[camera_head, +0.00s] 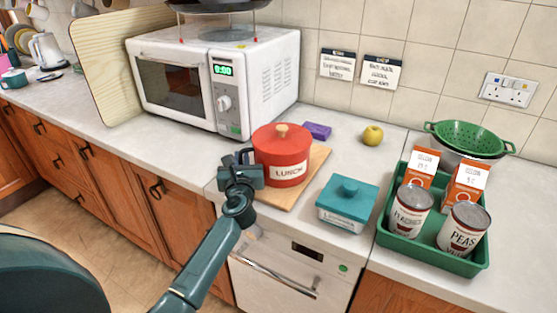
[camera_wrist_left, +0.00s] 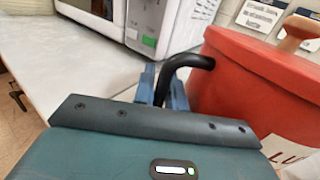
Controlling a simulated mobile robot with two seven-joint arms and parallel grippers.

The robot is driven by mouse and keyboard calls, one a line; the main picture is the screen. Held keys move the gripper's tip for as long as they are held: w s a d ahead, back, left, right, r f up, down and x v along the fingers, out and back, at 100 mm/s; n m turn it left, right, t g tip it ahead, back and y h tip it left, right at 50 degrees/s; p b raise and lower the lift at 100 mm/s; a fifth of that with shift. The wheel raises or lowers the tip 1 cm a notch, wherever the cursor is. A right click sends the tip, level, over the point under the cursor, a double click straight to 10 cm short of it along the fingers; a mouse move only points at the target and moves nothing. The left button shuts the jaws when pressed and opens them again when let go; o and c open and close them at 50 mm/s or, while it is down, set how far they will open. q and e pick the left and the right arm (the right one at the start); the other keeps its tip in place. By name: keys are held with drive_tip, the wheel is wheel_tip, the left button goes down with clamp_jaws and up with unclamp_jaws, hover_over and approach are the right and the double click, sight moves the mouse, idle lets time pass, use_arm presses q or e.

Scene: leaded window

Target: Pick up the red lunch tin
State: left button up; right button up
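The red lunch tin (camera_head: 281,158) is a round red pot with a "LUNCH" label, a wooden knob on its lid and a dark side handle. It stands upright on a wooden board (camera_head: 318,160) on the counter. In the left wrist view the tin (camera_wrist_left: 255,90) fills the right side. My left gripper (camera_head: 242,172) is at the tin's left side. In the left wrist view its two blue fingers (camera_wrist_left: 163,90) stand on either side of the black handle (camera_wrist_left: 188,62), closed on it. The fingertips are partly hidden by the gripper body. My right gripper is not in view.
A white microwave (camera_head: 215,80) stands behind left. A teal lidded box (camera_head: 347,204) sits to the right front, and a green tray (camera_head: 385,236) with cans and cartons further right. A purple packet (camera_head: 317,131) and a yellow apple (camera_head: 373,136) lie behind.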

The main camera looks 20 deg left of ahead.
use_arm(q)
clamp_jaws()
drive_tip(key=shift+r, duration=0.15)
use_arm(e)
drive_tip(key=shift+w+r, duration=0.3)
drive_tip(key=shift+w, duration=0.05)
